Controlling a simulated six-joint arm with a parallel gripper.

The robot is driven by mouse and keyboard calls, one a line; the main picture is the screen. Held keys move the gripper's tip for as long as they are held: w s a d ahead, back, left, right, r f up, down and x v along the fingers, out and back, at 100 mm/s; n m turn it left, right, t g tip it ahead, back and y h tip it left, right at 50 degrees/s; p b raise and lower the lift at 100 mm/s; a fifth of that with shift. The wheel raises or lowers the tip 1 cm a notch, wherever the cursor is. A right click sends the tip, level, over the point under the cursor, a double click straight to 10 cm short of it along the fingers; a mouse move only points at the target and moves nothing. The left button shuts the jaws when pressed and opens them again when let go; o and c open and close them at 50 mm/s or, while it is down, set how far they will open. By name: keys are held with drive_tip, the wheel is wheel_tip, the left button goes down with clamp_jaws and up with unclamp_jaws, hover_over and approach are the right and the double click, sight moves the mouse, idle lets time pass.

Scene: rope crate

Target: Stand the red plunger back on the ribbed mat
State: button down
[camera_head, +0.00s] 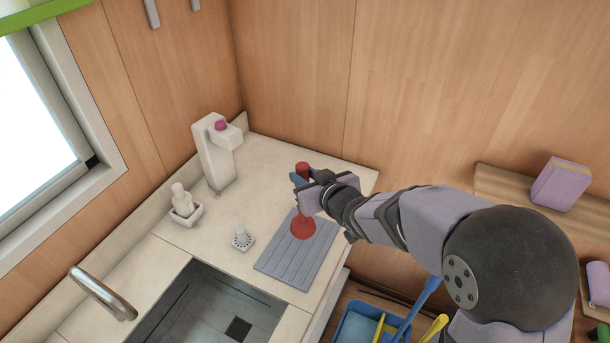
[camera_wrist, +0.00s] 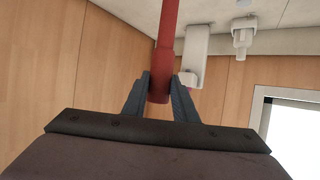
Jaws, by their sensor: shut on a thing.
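The red plunger (camera_head: 302,228) is upright over the grey ribbed mat (camera_head: 276,262), with its cup at the mat's far part. I cannot tell whether the cup touches the mat or is slightly above it. My gripper (camera_head: 300,181) is shut on the upper part of the plunger's handle, coming in from the right. In the wrist view my gripper's fingers (camera_wrist: 160,92) are on both sides of the red handle (camera_wrist: 168,35) near its end. The cup is out of the wrist view.
A white dispenser (camera_head: 214,155) with a pink top stands at the back corner. A bottle in a dish (camera_head: 186,210) and a small white holder (camera_head: 243,239) are left of the mat. The sink (camera_head: 205,310) is in front. A blue bin (camera_head: 362,325) stands below the counter at right.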

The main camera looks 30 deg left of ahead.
drive_tip(key=shift+f+b, duration=1.4)
drive_tip(key=shift+f, duration=0.5)
drive_tip(key=shift+f+b, duration=0.5)
drive_tip(key=shift+f, duration=0.1)
drive_tip(key=c, duration=1.4)
unclamp_jaws()
drive_tip(key=shift+o, duration=0.2)
drive_tip(key=shift+s+d, duration=0.1)
drive_tip(key=b+v, duration=0.1)
drive_tip(key=v, duration=0.6)
drive_tip(key=shift+b, duration=0.35)
